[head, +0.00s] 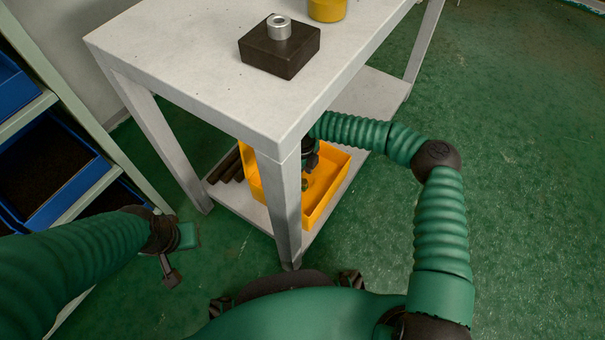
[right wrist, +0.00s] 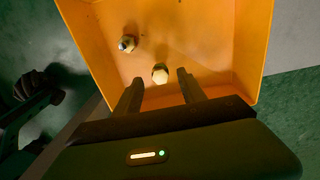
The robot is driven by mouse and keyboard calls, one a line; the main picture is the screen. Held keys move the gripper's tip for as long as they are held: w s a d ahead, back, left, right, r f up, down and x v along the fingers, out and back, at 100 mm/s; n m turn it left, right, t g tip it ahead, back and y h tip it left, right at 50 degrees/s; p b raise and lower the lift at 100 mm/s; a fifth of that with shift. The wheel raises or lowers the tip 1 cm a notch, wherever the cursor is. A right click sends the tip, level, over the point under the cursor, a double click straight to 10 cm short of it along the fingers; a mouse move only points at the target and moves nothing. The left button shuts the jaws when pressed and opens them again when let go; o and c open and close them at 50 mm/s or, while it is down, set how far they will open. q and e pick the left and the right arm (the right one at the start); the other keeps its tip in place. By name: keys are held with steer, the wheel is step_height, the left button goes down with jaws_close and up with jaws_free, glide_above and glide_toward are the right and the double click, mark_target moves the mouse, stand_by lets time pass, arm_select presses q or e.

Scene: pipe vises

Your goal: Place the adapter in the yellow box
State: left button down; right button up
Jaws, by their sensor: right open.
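The yellow box (head: 335,188) stands on the low shelf under the table. It fills the upper part of the right wrist view (right wrist: 245,45). Inside it lie two small metal fittings, a pale brass one (right wrist: 160,73) and a silvery one (right wrist: 127,43). I cannot tell for sure which is the adapter. My right gripper (right wrist: 160,88) is open, its two fingers apart with the brass fitting lying just beyond the gap between them. In the head view it reaches down into the box (head: 310,163). My left gripper (head: 172,272) hangs at the lower left, away from the box; its opening is unclear.
The grey table (head: 195,60) is above the box, and its front leg (head: 286,205) partly hides the box. On top are a dark block (head: 285,52) with a metal ring and a yellow object (head: 327,9). Dark pipes (head: 228,166) lie beside the box. Blue bins (head: 50,165) stand left.

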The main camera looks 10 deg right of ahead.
step_height(320, 180, up, 9)
steer(key=p, duration=0.6)
steer(key=shift+f, duration=0.15)
